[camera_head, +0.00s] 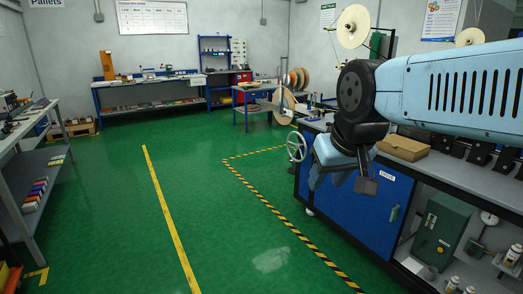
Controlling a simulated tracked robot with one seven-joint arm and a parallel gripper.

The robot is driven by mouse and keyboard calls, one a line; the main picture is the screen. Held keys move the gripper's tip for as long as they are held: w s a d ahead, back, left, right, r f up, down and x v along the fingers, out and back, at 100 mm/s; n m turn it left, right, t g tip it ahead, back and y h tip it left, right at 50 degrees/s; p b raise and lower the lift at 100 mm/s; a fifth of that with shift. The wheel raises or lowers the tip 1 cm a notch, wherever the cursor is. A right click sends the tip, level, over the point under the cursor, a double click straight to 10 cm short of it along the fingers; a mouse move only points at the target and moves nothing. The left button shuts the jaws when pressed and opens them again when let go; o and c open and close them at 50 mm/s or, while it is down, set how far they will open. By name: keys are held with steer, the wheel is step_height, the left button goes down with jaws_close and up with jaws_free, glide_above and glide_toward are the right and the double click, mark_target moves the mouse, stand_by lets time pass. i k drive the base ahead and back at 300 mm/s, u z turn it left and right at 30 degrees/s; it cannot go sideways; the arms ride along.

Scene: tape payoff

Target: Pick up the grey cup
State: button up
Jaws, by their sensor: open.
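My gripper (341,182) hangs from the blue arm at the right of the head camera view. Its jaws are apart and nothing shows between them. It is in front of the blue cabinet bench in the picture. I cannot make out a grey cup in this view. My arm and gripper cover part of the right bench top.
The right bench (460,178) carries a brown cardboard box (403,147) and several black parts. A handwheel (296,146) sticks out at its left end. A grey shelf table (26,140) stands at left. The green floor between is clear.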

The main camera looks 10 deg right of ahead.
mark_target(430, 273)
steer(key=z, duration=0.35)
steer(key=i, duration=1.05)
steer(key=z, duration=1.1)
steer(key=i, duration=0.85)
steer(key=z, duration=0.45)
steer(key=k, duration=0.9)
steer(key=z, duration=0.2)
steer(key=i, duration=0.9)
steer(key=u, duration=0.1)
